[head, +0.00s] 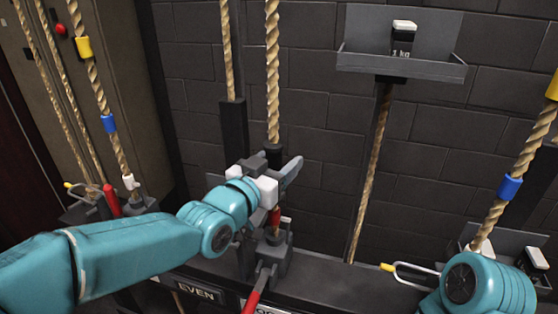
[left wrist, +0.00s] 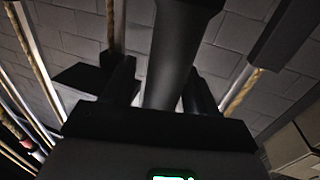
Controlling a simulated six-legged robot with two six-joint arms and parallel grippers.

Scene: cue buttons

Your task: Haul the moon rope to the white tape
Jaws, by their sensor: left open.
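Several tan ropes hang in the head view; I cannot tell which is the moon rope. The middle rope (head: 272,70) runs down into a dark sleeve (head: 273,152). White tape (head: 129,182) is low on the left rope (head: 97,90), and another white band (head: 480,244) is on the right rope (head: 515,170). My right gripper is out of view.
A label reading EVEN (head: 197,292) sits on the dark rail; the label beside it is partly hidden. A red lever (head: 253,300) juts out below my gripper. A grey tray (head: 400,64) with a 1 kg weight (head: 403,38) hangs upper right. A yellow-tipped metal loop (head: 410,272) is lower right.

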